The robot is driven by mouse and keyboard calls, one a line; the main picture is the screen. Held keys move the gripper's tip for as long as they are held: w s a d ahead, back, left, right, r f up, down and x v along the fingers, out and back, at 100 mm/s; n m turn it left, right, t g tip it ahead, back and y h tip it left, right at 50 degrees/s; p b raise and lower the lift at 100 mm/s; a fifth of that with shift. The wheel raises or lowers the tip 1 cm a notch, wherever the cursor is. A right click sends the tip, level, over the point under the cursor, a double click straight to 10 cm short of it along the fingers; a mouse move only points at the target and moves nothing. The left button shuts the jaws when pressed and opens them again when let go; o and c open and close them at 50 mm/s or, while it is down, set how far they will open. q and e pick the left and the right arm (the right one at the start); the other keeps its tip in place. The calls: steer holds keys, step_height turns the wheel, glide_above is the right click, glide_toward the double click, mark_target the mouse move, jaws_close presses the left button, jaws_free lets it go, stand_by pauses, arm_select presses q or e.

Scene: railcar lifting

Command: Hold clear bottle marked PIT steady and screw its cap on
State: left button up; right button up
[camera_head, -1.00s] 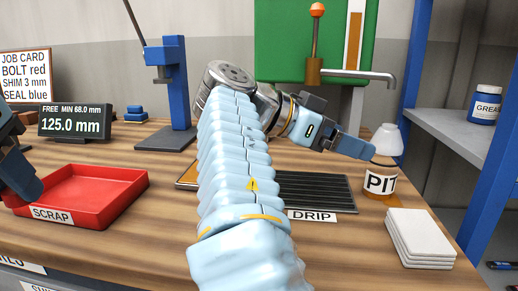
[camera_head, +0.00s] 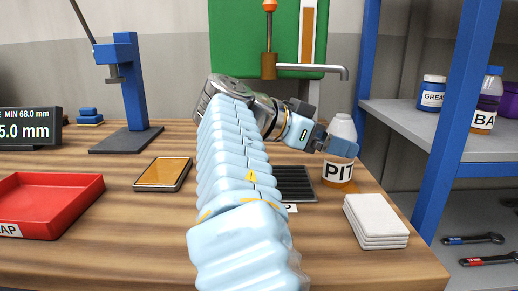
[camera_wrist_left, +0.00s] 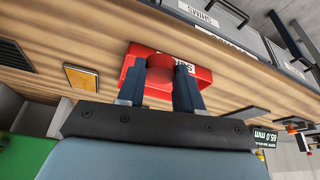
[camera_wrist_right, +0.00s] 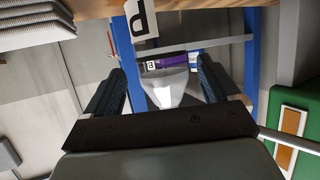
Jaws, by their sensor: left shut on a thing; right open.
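The clear bottle marked PIT (camera_head: 338,173) stands upright at the right of the bench, amber liquid low in it and its upper part whitish. No cap shows on it. My right gripper (camera_head: 335,143) is at its upper part. In the right wrist view the bottle's pale, tapering top (camera_wrist_right: 168,90) shows between the open fingers (camera_wrist_right: 165,85); contact cannot be told. In the left wrist view my left gripper (camera_wrist_left: 160,90) is shut on a round red piece (camera_wrist_left: 160,72), which looks like a cap, with the red tray behind. The left gripper is outside the head view.
A red scrap tray (camera_head: 52,228) lies at left, an amber-topped pad (camera_head: 163,173) in the middle. A dark drip grate (camera_head: 295,184) is beside the bottle, white plates (camera_head: 376,222) in front. A blue shelf post (camera_head: 462,120) rises at right. A metal spout (camera_head: 315,69) is behind.

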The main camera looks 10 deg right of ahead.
arm_select(q)
steer(key=shift+r, duration=0.25)
arm_select(e)
steer(key=x, duration=0.4)
steer(key=shift+w+d+r, duration=0.1)
steer(key=shift+w+r, duration=0.05)
steer(key=shift+r, duration=0.1)
arm_select(q)
steer(key=shift+p, duration=0.3)
arm_select(e)
steer(key=shift+w+d+f, duration=0.1)
steer(key=shift+d+f, duration=0.1)
steer(key=shift+d, duration=0.3)
steer(key=shift+c, duration=0.2)
steer(key=c, duration=1)
steer(key=shift+r, duration=0.1)
steer(key=shift+c, duration=0.2)
